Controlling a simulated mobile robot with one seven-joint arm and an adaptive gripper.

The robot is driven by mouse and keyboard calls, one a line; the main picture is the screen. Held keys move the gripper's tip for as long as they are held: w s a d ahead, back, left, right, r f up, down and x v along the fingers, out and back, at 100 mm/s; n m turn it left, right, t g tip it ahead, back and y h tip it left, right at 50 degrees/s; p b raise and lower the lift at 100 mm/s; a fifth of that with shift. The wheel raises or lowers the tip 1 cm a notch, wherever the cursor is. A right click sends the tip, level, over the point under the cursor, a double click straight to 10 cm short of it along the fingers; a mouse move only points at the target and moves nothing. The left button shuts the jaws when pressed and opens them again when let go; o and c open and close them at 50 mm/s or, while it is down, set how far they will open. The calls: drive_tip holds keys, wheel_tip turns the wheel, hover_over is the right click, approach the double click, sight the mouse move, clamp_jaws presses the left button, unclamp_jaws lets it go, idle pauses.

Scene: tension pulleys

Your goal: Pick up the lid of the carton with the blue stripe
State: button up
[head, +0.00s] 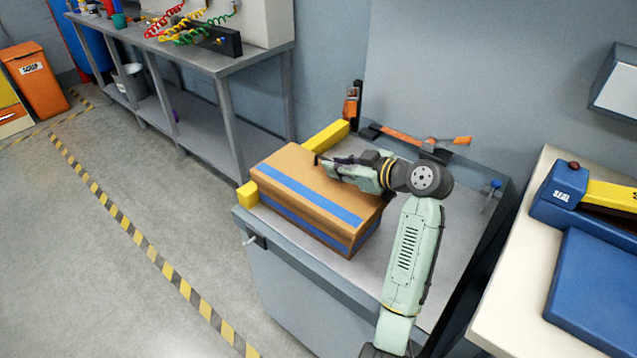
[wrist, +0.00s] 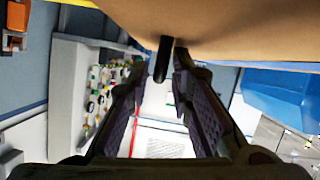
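The brown carton with the blue stripe (head: 320,203) sits on a grey cabinet top, its lid (head: 288,165) on. The stripe crosses the top and runs down the front side. My gripper (head: 321,160) reaches in from the right, low over the far part of the lid. In the wrist view, the carton's brown surface (wrist: 230,25) fills the upper part. A dark peg (wrist: 161,62) stands out from it, between the fingertips of my gripper (wrist: 160,65). The fingers are spread apart; I cannot tell whether either touches the peg. My gripper hides part of the lid in the head view.
Yellow blocks (head: 248,194) and (head: 326,136) stand against the carton's left and far sides. An orange-handled tool (head: 400,136) lies at the back of the cabinet top (head: 355,268). A blue sealing machine (head: 590,280) stands on the right table. A bench (head: 255,58) stands back left.

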drive_tip(key=shift+c, duration=0.4)
clamp_jaws()
